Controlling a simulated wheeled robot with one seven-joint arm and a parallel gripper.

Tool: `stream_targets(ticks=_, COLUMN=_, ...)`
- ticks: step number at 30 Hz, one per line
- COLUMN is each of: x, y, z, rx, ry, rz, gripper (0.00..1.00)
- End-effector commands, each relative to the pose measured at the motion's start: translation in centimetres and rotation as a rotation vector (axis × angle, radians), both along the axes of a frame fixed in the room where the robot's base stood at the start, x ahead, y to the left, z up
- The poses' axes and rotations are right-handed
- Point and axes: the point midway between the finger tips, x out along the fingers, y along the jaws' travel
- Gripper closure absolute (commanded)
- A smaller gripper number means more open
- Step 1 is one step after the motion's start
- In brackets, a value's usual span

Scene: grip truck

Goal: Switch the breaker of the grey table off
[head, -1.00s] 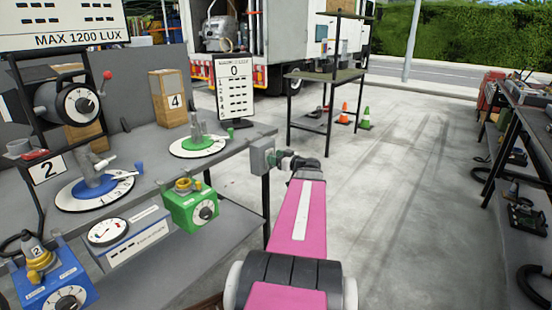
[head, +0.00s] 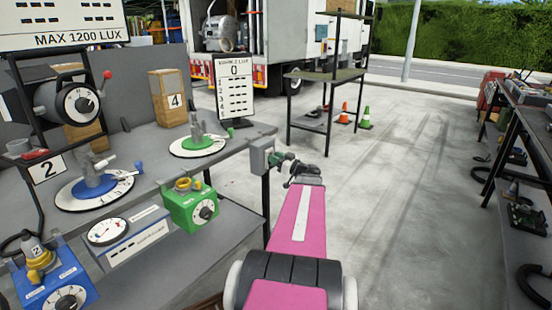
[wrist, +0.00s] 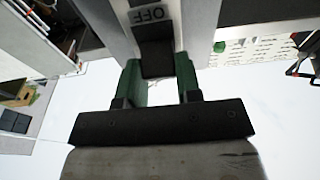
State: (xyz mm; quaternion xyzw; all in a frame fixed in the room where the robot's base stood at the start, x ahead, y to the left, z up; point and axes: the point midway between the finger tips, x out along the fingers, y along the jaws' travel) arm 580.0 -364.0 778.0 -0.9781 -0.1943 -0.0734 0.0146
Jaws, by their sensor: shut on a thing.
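The grey breaker box (head: 261,157) is fixed at the right front corner of the grey table (head: 232,147). In the wrist view the box face (wrist: 185,12) carries the label OFF above a black switch lever (wrist: 155,52). My gripper (head: 276,160) is at the right side of the box. In the wrist view its two green fingers (wrist: 158,80) stand on either side of the lever and are shut on it. In the head view the lever is hidden by my gripper.
The table holds a green dial stand (head: 199,147), a blue dial stand (head: 95,185) and a small display (head: 234,90). A dark shelf (head: 325,75) stands behind.

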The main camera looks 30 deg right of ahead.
Motion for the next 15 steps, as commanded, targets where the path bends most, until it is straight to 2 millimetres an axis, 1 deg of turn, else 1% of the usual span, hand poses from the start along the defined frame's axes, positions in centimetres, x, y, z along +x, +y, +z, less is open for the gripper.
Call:
stream_targets(ticks=1, x=0.0, y=-0.1, z=-0.3, rx=0.017, ry=-0.033, rz=-0.001, gripper=0.92)
stream_targets(ticks=15, x=-0.1, y=-0.2, z=-2.0, rx=0.158, ry=-0.377, rz=0.000, gripper=0.92)
